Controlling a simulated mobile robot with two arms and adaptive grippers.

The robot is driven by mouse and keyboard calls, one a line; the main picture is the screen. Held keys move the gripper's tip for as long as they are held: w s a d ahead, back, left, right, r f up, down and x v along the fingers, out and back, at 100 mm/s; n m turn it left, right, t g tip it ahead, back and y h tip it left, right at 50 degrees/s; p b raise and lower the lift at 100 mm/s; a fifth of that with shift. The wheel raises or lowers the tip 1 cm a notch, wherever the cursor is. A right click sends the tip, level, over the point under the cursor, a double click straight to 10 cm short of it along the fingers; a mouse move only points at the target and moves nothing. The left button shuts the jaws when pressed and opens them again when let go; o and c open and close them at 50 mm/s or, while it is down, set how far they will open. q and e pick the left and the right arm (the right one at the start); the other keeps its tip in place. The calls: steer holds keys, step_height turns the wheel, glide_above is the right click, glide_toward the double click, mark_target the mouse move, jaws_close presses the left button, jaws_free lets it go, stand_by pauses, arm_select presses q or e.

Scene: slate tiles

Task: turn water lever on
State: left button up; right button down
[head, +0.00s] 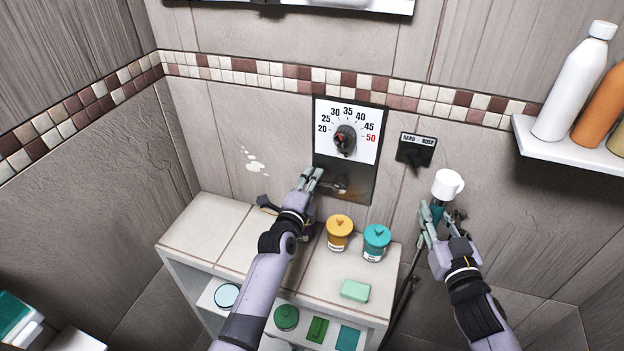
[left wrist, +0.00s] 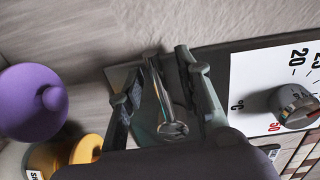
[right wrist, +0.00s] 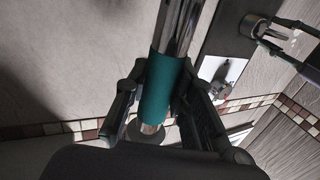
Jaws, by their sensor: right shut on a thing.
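The water lever is a small metal lever low on the dark control panel (head: 345,181). In the left wrist view the metal lever (left wrist: 170,105) lies between the fingers of my left gripper (left wrist: 165,100), which are apart on either side of it. Whether a finger touches it I cannot tell. In the head view my left gripper (head: 314,179) is at the panel's lower left. My right gripper (head: 431,222) is shut on the teal grip (right wrist: 168,92) of a hand shower with a white head (head: 447,184).
Above the lever is a temperature dial (head: 345,139), and to its right a dark selector knob (head: 416,151). A yellow jar (head: 339,234) and a teal jar (head: 375,242) stand on the tiled ledge below. A shelf with bottles (head: 566,150) is at right.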

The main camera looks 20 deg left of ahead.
arm_select(q)
jaws_close()
stand_by(0.3)
stand_by(0.6)
